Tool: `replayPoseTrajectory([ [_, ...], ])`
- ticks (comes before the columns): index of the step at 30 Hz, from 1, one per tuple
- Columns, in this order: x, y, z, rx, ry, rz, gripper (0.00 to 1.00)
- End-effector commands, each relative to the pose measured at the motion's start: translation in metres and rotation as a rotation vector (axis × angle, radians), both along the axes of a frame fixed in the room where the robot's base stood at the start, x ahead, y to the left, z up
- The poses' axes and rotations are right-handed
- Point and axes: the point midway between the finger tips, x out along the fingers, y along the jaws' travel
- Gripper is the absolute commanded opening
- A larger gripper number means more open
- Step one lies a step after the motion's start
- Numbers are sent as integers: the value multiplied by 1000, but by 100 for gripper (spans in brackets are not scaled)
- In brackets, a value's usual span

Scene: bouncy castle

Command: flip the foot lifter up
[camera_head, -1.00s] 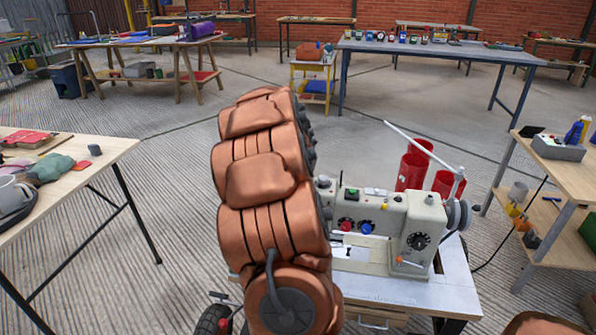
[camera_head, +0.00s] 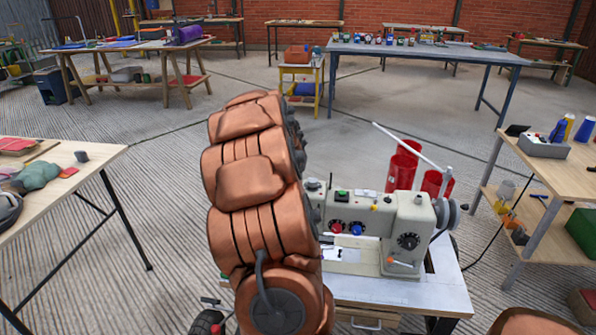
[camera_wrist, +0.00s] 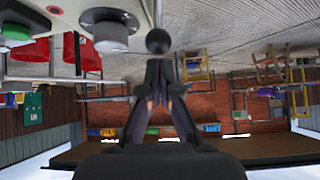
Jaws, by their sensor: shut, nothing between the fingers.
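The pale sewing machine (camera_head: 410,218) stands on a light table (camera_head: 400,292), right of my copper arm in the head view. Its front has a lever with an orange tip (camera_head: 399,263) below a black dial; I cannot tell for sure whether this is the foot lifter. In the wrist view my gripper (camera_wrist: 161,62) is shut and empty, its dark fingers together. A black ball (camera_wrist: 158,41) shows just beyond the fingertips; whether they touch is unclear. A grey knob (camera_wrist: 108,36) and a green button (camera_wrist: 15,33) are beside it. My arm hides the gripper in the head view.
Red cylinders (camera_head: 402,166) and a slanting white rod (camera_head: 412,148) stand behind the machine. A wooden bench (camera_head: 497,194) is close on the right, and another table (camera_head: 92,158) is on the left. Open floor (camera_head: 165,195) lies between the left table and my arm.

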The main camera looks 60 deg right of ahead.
Motion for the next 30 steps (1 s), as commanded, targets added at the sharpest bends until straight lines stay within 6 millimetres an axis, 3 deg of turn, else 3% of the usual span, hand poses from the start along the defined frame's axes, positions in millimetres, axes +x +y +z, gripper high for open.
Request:
replayPoseTrajectory([
  [9, 9, -21, 13, -3, -1, 10, 0],
  [30, -4, 36, 75, -5, -3, 12, 0],
])
